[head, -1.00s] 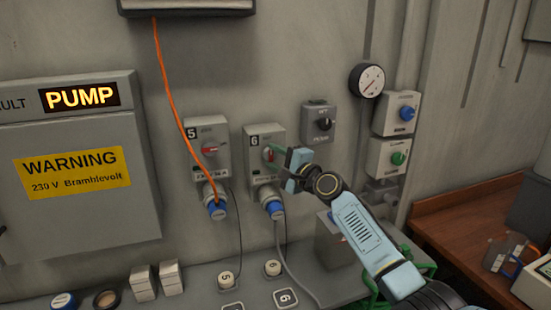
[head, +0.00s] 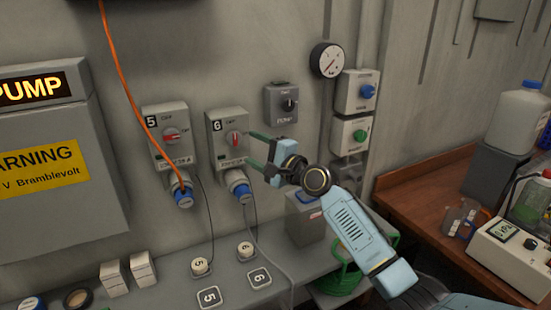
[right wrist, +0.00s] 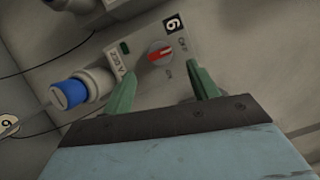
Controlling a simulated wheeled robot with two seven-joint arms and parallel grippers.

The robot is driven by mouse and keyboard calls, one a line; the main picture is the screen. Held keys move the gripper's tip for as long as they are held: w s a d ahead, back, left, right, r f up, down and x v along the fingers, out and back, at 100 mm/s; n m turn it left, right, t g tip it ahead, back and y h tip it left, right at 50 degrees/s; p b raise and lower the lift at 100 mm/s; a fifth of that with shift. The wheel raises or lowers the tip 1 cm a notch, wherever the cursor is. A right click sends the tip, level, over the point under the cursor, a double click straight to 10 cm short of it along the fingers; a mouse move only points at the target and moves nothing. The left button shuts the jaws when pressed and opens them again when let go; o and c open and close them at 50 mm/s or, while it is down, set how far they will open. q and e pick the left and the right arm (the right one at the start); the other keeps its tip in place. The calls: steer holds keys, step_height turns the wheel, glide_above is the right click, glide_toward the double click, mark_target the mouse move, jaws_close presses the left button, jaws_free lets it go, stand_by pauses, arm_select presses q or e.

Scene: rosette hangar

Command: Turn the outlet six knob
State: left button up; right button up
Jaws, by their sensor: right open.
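The outlet six box (head: 222,118) is a grey wall box marked 6. Its red knob (head: 234,138) points roughly up and down in the head view. The knob also shows in the right wrist view (right wrist: 160,53), between and beyond the two green fingers. A blue-and-grey plug (head: 239,188) sits in the socket under the box. My right gripper (head: 256,150) is open and empty, just right of the knob and apart from it. It also shows in the right wrist view (right wrist: 165,90). My left gripper is not in view.
Outlet five (head: 165,130) with a red knob and an orange cable is to the left. A grey switch box (head: 282,103) and a gauge (head: 327,60) are up and right. A shelf with number tags (head: 209,298) runs below.

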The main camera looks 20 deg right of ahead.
steer(key=v, duration=0.7)
stand_by(0.3)
